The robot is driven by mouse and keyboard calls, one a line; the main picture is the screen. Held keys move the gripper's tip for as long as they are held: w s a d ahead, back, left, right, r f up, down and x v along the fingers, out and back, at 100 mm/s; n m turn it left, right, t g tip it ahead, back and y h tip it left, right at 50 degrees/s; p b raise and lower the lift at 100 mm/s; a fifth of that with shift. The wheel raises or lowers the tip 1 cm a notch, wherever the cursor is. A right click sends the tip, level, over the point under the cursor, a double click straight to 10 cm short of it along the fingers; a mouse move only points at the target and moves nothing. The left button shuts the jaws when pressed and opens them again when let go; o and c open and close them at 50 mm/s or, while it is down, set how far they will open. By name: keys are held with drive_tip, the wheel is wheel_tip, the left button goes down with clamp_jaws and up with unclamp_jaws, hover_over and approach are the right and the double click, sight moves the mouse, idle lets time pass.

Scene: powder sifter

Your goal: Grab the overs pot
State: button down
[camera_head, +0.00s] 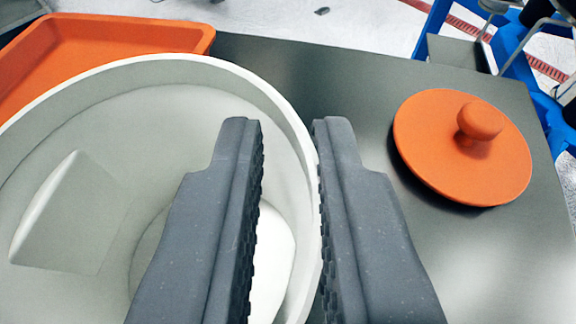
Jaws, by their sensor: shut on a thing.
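The overs pot, as I take it, is a large off-white round pot (165,98) that fills the left and lower left of the view. I look down into its open top. My gripper (287,128) straddles the pot's right wall, with the left finger inside and the right finger outside. It is shut on this wall near the rim. A pale angular patch shows on the inside left, and a brighter white area shows at the bottom behind the left finger. I cannot tell what either is. The pot's near side is out of view.
An orange lid with a round knob (450,160) lies on the dark grey tabletop (330,75) at the right. An orange tray (130,35) is behind the pot at the upper left. A blue frame (515,45) stands beyond the table's far right edge.

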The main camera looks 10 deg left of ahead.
drive_tip(key=s, duration=0.2)
drive_tip(key=s+a, duration=0.1)
drive_tip(key=s, duration=0.1)
drive_tip(key=shift+s+r, duration=0.2)
drive_tip(key=shift+s, duration=0.05)
drive_tip(key=s+b, duration=0.2)
drive_tip(key=b, duration=0.4)
drive_tip(key=shift+a, duration=0.2)
drive_tip(key=shift+s+r, duration=0.1)
